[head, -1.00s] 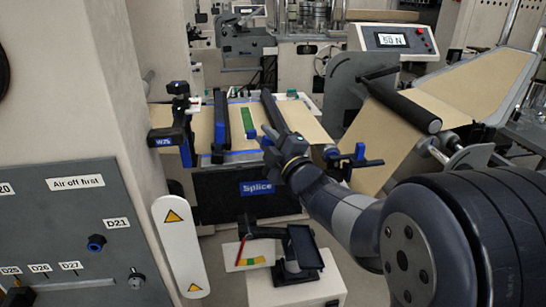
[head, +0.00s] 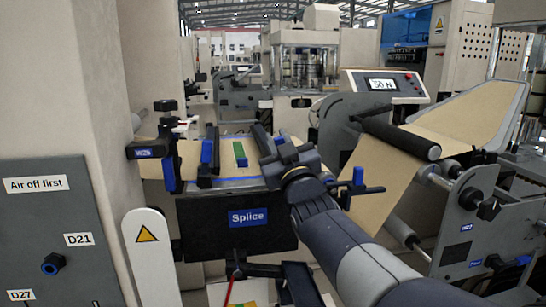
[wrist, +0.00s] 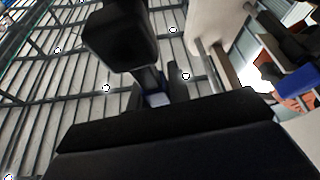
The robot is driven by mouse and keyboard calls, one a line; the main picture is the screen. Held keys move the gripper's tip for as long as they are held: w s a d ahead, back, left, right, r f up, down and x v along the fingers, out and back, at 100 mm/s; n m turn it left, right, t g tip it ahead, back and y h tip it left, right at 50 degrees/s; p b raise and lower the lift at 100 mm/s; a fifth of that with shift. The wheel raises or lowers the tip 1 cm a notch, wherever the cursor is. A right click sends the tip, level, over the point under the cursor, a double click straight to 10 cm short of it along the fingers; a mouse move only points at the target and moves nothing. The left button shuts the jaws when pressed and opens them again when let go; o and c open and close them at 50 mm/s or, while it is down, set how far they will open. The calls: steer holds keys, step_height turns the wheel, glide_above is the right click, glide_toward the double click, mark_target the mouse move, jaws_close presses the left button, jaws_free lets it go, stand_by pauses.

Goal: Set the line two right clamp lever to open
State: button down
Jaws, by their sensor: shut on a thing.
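The splice table, marked "Splice" on its front (head: 248,217), stands in the middle of the head view. The right clamp bar (head: 262,138) crosses the tan web on it, and the left clamp bar (head: 211,150) lies to its left with a blue front end. My gripper (head: 281,156) is at the near end of the right clamp bar, shut on what appears to be its lever. My wrist hides most of that lever, so its angle cannot be told. In the wrist view, a dark block (wrist: 120,38) and dark surfaces fill the middle, with a small blue patch between them.
A post marked W25 (head: 146,152) with a blue lever (head: 168,163) stands at the table's left. A blue-and-black handle (head: 358,185) is close to the right of my wrist. A grey panel (head: 50,235) and a white guard with a warning triangle (head: 150,258) stand at near left.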

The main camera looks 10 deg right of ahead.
steer(key=shift+d+m+h+b, duration=0.35)
steer(key=shift+m+h+b, duration=0.2)
steer(key=shift+m, duration=0.35)
steer(key=c, duration=1.3)
jaws_free()
steer(key=v, duration=1.1)
steer(key=shift+b, duration=0.4)
steer(key=shift+w, duration=0.15)
steer(key=p+x, duration=0.1)
steer(key=x, duration=0.9)
steer(key=shift+w+r, duration=0.3)
